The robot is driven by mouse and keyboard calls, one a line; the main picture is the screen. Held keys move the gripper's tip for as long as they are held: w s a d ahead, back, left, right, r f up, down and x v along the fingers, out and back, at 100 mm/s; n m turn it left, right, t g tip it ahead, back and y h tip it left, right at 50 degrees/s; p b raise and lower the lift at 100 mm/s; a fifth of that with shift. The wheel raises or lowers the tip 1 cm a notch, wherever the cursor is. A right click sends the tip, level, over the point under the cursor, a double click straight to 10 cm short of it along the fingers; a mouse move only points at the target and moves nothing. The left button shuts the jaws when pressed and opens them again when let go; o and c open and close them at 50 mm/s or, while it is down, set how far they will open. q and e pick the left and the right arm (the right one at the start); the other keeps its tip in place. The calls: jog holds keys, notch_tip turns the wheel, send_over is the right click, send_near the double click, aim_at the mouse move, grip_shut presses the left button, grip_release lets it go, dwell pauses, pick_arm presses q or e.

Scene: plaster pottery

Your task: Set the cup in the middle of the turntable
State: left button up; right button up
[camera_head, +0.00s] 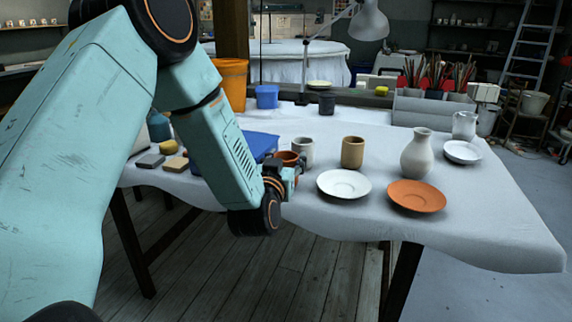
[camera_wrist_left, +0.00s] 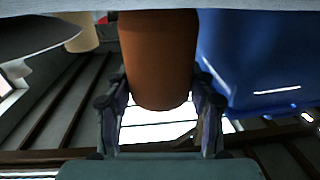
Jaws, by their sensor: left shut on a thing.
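My left gripper (camera_head: 288,175) is shut on a terracotta cup (camera_head: 287,157) near the front edge of the white-covered table. In the left wrist view the cup (camera_wrist_left: 158,58) sits between the two fingers (camera_wrist_left: 160,112), and the view appears upside down. In the head view the gripper hides the cup's lower part, so I cannot tell whether it touches the table. I cannot pick out a turntable for certain. A white round dish (camera_head: 344,184) lies just right of the gripper. My right gripper is not in view.
A grey cup (camera_head: 303,150) stands close behind the held cup, with a tan cup (camera_head: 352,152) to its right. An orange saucer (camera_head: 416,196), a pale vase (camera_head: 417,156) and another white saucer (camera_head: 462,152) are farther right. A blue box (camera_head: 262,143) lies left. The right front table is clear.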

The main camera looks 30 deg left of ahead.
aim_at(286, 156)
pick_arm(q)
notch_tip(286, 156, up, 9)
jog(key=p, duration=0.4)
jog(key=shift+r, duration=0.75)
jog(key=s+d+f+m+h, duration=0.1)
jog(key=s+d+m+h, duration=0.1)
jog(key=d+m+h, duration=0.3)
jog(key=s+d+f+h, duration=0.1)
jog(key=s+d+h, duration=0.15)
jog(key=d, duration=0.35)
jog(key=s+d+f+m+h+p, duration=0.1)
jog(key=s+d+f+m+h, duration=0.1)
jog(key=s+f, duration=0.4)
jog(key=s+d+f+m+g+h+p, duration=0.1)
jog(key=s+d+f+m+h+p, duration=0.1)
jog(key=s+d+f+h, duration=0.3)
jog(key=shift+s+d+f+m, duration=0.3)
jog(key=shift+s+f, duration=0.5)
jog(key=shift+s, duration=0.45)
jog(key=shift+w, duration=0.1)
